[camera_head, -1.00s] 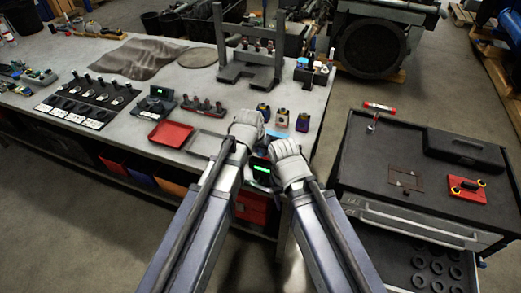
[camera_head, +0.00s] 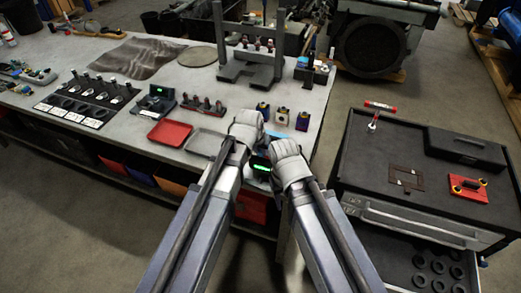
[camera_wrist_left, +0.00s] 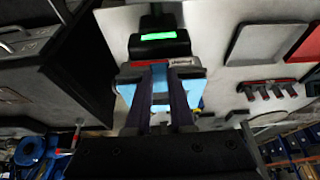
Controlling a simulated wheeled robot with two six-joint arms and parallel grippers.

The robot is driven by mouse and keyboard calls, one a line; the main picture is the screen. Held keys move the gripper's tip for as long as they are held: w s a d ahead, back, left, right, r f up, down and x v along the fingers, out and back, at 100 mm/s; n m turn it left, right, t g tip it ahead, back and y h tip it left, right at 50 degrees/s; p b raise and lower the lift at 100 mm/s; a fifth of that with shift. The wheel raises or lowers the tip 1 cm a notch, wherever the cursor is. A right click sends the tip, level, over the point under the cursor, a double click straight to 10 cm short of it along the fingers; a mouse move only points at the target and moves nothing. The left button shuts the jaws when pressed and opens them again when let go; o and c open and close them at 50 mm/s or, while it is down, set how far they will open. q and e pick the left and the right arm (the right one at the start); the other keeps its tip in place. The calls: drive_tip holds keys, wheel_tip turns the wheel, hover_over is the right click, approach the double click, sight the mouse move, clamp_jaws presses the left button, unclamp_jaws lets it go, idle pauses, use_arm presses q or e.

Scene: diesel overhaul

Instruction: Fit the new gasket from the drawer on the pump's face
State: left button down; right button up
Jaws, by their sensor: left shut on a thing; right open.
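My left gripper (camera_head: 247,127) is over the bench's front edge. In the left wrist view its fingers (camera_wrist_left: 160,98) are shut on a light-blue block-like thing (camera_wrist_left: 188,90); I cannot tell exactly what it is. My right gripper (camera_head: 287,160) is beside it, open, its fingertips hidden behind my own wrist. Several dark rings (camera_head: 437,267) lie in the open drawer (camera_head: 377,246) of the black cabinet. I cannot tell which thing is the new gasket. A pump face is not clearly recognisable.
A device with a green display (camera_head: 260,168) stands by my grippers and shows in the left wrist view (camera_wrist_left: 158,37). Red (camera_head: 170,133) and grey (camera_head: 205,144) trays and small blocks (camera_head: 282,116) are on the bench. The black cabinet (camera_head: 350,165) carries a red fixture (camera_head: 466,188).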

use_arm(q)
drive_tip(key=shift+f+b, duration=0.45)
drive_tip(key=shift+f, duration=0.05)
idle(0.5)
drive_tip(key=c, duration=0.7)
unclamp_jaws()
drive_tip(key=shift+r, duration=0.15)
drive_tip(key=d+p+v, duration=0.1)
drive_tip(key=p+v, duration=0.6)
drive_tip(key=shift+a+r, duration=0.3)
drive_tip(key=shift+a, duration=0.25)
